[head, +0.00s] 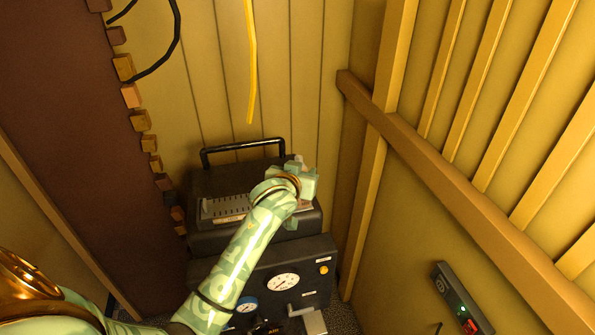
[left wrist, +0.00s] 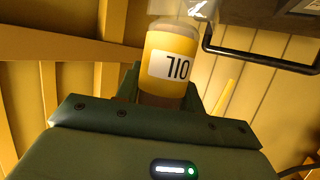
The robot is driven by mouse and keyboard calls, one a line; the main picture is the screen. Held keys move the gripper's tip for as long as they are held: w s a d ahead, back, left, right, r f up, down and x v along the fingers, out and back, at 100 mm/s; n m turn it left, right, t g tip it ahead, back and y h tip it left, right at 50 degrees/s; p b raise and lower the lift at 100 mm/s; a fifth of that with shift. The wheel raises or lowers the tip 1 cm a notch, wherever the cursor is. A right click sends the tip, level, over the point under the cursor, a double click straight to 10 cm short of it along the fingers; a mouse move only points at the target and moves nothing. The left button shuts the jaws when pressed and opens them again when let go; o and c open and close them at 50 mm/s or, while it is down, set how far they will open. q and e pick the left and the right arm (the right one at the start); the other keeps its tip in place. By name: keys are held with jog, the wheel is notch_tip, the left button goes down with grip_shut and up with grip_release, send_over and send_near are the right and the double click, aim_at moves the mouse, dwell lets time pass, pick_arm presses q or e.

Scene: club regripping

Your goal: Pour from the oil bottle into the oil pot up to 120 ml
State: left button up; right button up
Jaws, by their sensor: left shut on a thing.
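The oil bottle (left wrist: 172,62) shows in the left wrist view, yellow with a white label whose letters appear upside down. It has a clear part at the top of the picture. My left gripper (head: 304,181) is shut on it, with a dark finger on either side of the bottle in the left wrist view. In the head view this gripper is over the right part of a black machine, and the bottle is mostly or wholly hidden there. I cannot make out the oil pot or any liquid level in it. My right gripper is not in view.
The black machine (head: 260,258) has a carrying handle (head: 243,146), a slotted scale plate (head: 226,208), dials and a small silver tray (head: 314,322). A yellow strip (head: 251,60) hangs above it. A wooden rail (head: 460,185) and a dark wall box (head: 460,300) are on the right.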

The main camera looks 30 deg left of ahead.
pick_arm(q)
jog(key=w+a+f+n+g+y+p, duration=0.1)
jog(key=a+p, duration=0.4)
jog(key=a, duration=0.8)
jog(key=f+n+y, duration=0.1)
jog(key=n+y, duration=0.1)
jog(key=shift+f+n+g+y, duration=0.3)
jog(key=shift+f+g+y, duration=0.05)
jog(key=shift+g+y, duration=0.05)
jog(key=shift+w, duration=0.1)
